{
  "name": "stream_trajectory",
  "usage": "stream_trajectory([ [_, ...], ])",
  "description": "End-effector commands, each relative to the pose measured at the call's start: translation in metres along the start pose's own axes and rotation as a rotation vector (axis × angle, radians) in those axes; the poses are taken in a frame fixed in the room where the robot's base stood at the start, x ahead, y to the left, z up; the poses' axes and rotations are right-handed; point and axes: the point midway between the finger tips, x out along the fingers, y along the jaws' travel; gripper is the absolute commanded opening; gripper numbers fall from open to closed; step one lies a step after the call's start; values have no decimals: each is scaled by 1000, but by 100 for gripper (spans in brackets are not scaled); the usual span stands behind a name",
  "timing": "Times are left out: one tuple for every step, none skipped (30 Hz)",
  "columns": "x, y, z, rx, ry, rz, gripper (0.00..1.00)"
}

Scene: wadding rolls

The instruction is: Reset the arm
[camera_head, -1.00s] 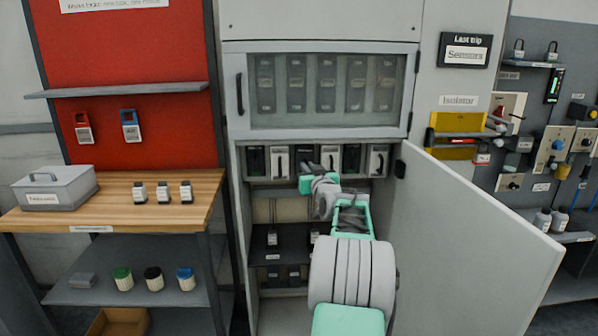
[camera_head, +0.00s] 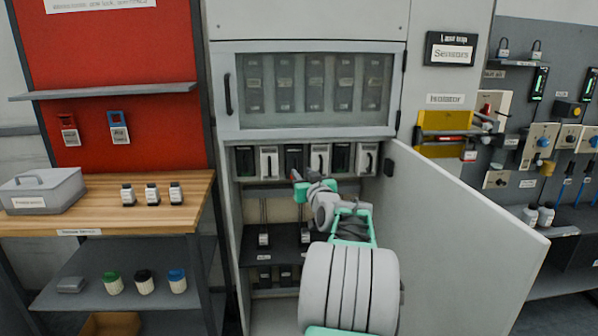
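My arm reaches from the bottom of the picture up into the open lower bay of a grey cabinet (camera_head: 228,200). My gripper (camera_head: 296,177) is at the far end of the arm, small and dark, just below a row of black and white modules (camera_head: 268,162). I cannot tell whether its fingers are open or shut, or whether they touch a module. My arm hides part of the bay's lower right.
The cabinet's lower door (camera_head: 460,215) stands open at the right. Small items sit on a black shelf (camera_head: 285,238) inside the bay. A wooden bench (camera_head: 100,200) with several small jars is at the left. A yellow holder (camera_head: 440,122) hangs at the right.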

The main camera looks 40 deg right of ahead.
Motion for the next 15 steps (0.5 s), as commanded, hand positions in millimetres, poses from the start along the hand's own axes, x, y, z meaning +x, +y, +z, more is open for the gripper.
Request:
stream_trajectory([
  [-10,1,0,-1,0,3,32],
  [-14,1,1,0,-1,2,32],
  [-18,0,0,0,0,1,32],
  [-21,0,1,1,-1,1,32],
  [-23,0,1,1,-2,1,32],
  [-24,0,1,1,-1,1,32],
  [-25,0,1,0,-1,1,32],
  [-25,0,1,0,-1,0,32],
  [-25,0,1,0,-1,0,32],
  [-25,0,1,0,-1,0,32],
  [-25,0,1,0,-1,0,32],
  [-25,0,1,0,-1,0,32],
  [-24,0,1,0,-1,0,32],
  [-24,0,1,0,-1,0,32],
  [-24,0,1,0,-1,0,32],
])
